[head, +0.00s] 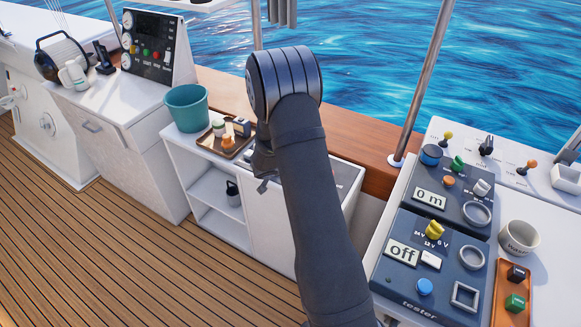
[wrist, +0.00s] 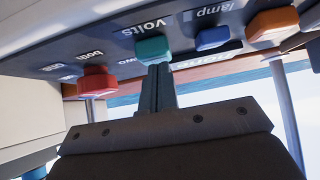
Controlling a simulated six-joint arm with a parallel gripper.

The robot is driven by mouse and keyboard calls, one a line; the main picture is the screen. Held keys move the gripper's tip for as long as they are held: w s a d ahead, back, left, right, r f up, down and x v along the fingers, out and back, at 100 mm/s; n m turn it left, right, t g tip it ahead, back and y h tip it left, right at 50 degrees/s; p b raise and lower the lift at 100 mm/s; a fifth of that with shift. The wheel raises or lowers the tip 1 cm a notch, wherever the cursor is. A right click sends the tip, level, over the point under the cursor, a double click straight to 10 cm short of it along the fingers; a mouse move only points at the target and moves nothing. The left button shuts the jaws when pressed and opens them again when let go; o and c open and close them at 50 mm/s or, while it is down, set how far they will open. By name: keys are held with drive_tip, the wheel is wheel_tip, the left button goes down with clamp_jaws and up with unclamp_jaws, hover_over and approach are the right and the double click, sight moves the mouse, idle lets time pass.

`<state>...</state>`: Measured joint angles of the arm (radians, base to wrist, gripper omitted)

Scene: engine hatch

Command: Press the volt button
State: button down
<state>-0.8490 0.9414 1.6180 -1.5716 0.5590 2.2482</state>
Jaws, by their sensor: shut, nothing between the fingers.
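In the wrist view, a dark panel carries a teal button (wrist: 153,48) with the word "volts" printed beside it. My shut, empty gripper (wrist: 158,68) points at this button, its fingertips at the button's lower edge. I cannot tell if they touch it or if the button is pressed in. In the head view, my gripper (head: 263,165) shows only in part beside my arm, near the low white cabinet. I cannot make out the volts button in the head view.
A red button (wrist: 97,84) sits left of the teal one. A blue button (wrist: 212,38) and an orange button (wrist: 272,24) sit right. In the head view, a teal bucket (head: 187,108) and a brown tray (head: 206,142) with small items stand near my gripper.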

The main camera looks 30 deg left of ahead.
drive_tip(key=shift+f, duration=1)
wheel_tip(320, 180, up, 5)
drive_tip(key=shift+f, duration=0.15)
drive_tip(key=v, duration=0.9)
drive_tip(key=shift+s, duration=0.3)
